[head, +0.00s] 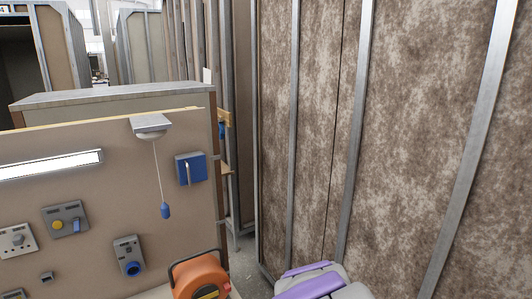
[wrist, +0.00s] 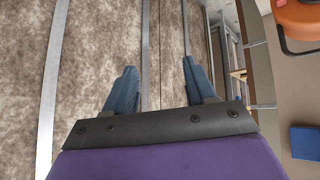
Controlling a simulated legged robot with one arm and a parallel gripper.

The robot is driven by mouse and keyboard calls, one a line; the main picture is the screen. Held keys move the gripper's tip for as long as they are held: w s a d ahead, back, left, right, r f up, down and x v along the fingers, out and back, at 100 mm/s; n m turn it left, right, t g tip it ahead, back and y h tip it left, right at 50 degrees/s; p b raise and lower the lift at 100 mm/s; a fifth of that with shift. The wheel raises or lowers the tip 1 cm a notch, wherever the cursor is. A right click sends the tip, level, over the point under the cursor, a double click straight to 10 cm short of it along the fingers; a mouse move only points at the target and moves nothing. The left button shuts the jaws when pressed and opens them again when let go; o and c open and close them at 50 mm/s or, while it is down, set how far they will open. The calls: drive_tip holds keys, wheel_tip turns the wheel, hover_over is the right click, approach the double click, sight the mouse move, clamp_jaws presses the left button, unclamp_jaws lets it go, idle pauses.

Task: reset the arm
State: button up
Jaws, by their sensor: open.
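My gripper (wrist: 160,85) shows in the wrist view with its two blue fingers spread wide apart. It is open and nothing is between the fingers. Behind it is the brown mottled wall panel with metal studs. In the head view, purple and grey parts of my own arm (head: 312,284) show at the bottom, right of the orange case. The fingers are not visible in the head view.
A beige board (head: 85,210) at left carries switches, sockets, a light strip (head: 50,165), a pull cord (head: 165,210) and a blue switch (head: 191,169). An orange reel-like object (head: 200,276) stands before it. The mottled wall (head: 420,130) fills the right. A narrow floor gap (head: 245,260) lies between.

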drive_tip(key=s+d+f+n+g+y+b, duration=0.1)
drive_tip(key=s+g, duration=0.8)
drive_tip(key=s, duration=2.3)
wheel_tip(320, 180, down, 2)
drive_tip(key=shift+s+d+g+y, duration=0.15)
drive_tip(key=shift+d+g+y, duration=0.15)
drive_tip(key=shift+d+y, duration=0.3)
drive_tip(key=shift+a, duration=0.35)
drive_tip(key=shift+d, duration=0.15)
